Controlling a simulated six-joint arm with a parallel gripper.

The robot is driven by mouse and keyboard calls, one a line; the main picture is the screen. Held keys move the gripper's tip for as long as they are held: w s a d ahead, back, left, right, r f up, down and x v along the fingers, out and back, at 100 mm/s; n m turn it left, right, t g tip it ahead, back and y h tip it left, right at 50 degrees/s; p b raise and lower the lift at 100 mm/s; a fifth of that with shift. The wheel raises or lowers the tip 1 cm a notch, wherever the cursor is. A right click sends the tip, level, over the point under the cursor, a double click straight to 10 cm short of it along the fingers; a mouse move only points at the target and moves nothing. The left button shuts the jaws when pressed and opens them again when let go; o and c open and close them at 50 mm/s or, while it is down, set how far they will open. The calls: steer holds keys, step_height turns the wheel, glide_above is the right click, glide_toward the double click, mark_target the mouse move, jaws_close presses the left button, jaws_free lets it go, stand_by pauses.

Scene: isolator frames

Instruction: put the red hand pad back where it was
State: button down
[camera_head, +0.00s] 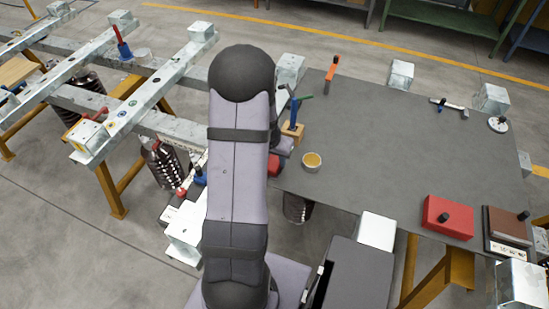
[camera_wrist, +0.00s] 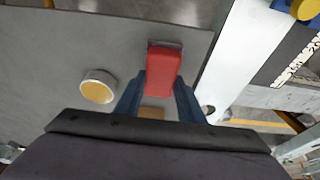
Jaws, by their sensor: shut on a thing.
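The red hand pad (camera_wrist: 163,66) is a red block with a thin dark edge at its far end, seen in the wrist view. My gripper (camera_wrist: 160,82) has its two blue fingers closed on the sides of the pad. The pad is over or near the dark grey table top; I cannot tell whether it touches. In the head view my arm hides the gripper, and only a small bit of red (camera_head: 273,166) shows beside the arm, at the table's left edge.
A round cup with yellow contents (camera_head: 312,161) stands close by, also seen in the wrist view (camera_wrist: 98,87). A wooden block (camera_head: 292,131) holds blue and green tools. The table's middle (camera_head: 400,140) is clear.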

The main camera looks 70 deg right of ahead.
steer(key=c, duration=1.2)
jaws_free()
steer(key=shift+f, duration=0.1)
steer(key=b+v, duration=0.1)
steer(key=v, duration=1.1)
